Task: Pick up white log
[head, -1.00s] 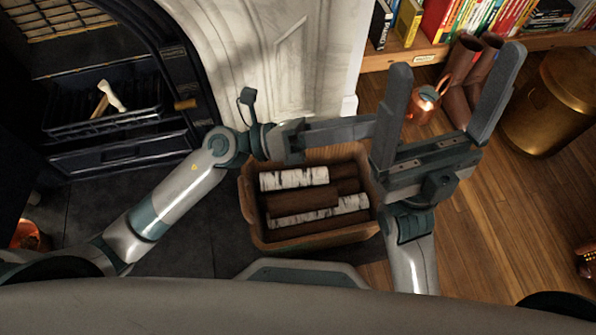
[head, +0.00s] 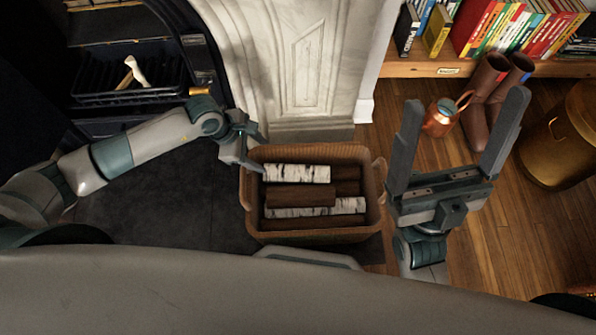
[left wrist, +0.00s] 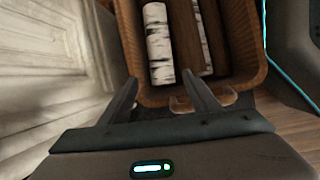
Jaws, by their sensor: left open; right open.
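A white birch log (head: 297,174) lies at the upper left in a brown basket (head: 312,239). A second white log (head: 340,206) lies lower in the same basket, partly covered by a brown log (head: 300,196). My left gripper (head: 260,155) is at the basket's upper left corner, apart from the logs. In the left wrist view my left gripper (left wrist: 164,90) is open and empty, with the first white log (left wrist: 158,45) beyond its fingertips inside the basket. My right gripper (head: 462,98) is open and empty, pointing up to the right of the basket.
The marble fireplace surround (head: 300,70) stands just behind the basket. A copper lantern (head: 438,118), brown boots (head: 480,100) and a brass bin (head: 560,140) stand at the right. A bookshelf (head: 480,62) is at the back right. Wooden floor lies open below the boots.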

